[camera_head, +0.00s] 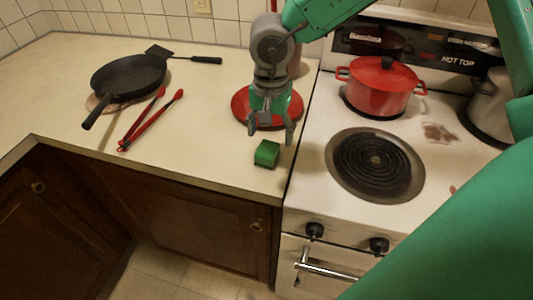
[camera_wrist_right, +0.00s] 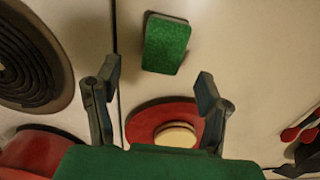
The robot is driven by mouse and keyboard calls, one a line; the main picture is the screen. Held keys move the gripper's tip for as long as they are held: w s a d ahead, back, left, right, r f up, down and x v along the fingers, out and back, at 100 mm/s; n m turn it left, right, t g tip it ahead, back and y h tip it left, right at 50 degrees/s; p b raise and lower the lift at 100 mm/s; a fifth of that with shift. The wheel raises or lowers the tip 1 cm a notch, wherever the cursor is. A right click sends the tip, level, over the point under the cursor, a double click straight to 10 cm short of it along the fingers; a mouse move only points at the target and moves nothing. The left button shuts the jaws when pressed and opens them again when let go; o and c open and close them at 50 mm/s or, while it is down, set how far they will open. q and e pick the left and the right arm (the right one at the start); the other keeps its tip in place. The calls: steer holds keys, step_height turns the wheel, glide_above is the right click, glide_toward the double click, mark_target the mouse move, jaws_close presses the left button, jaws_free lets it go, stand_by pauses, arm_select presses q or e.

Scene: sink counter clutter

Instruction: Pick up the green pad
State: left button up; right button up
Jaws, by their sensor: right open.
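The green pad (camera_head: 267,153) is a small block lying on the counter near its front edge, left of the stove. It also shows in the right wrist view (camera_wrist_right: 165,45), past the fingertips and between their lines. My right gripper (camera_head: 270,133) is open and empty, just behind and above the pad in the head view. In the right wrist view my right gripper (camera_wrist_right: 155,85) has its two fingers spread apart, not touching the pad. My left gripper is not in view.
A red round plate (camera_head: 241,106) lies behind the pad, under my right gripper. Red tongs (camera_head: 148,122) and a black pan (camera_head: 128,77) sit to the left. The stove (camera_head: 315,190) is at right, with a red pot (camera_head: 380,90). Counter between tongs and pad is clear.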

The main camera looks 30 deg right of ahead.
mark_target(269, 144)
step_height(269, 144, down, 5)
steer(key=shift+w+a+r+b, duration=0.1)
steer(key=shift+r+b, duration=0.1)
steer(key=shift+b, duration=0.15)
steer(key=shift+f, duration=0.2)
steer(key=shift+c, duration=1.3)
steer(key=c, duration=0.7)
steer(key=shift+c, duration=0.4)
steer(key=shift+r, duration=0.1)
step_height(269, 144, up, 10)
steer(key=shift+f+p, duration=0.1)
steer(key=shift+p, duration=0.6)
steer(key=shift+o, duration=0.2)
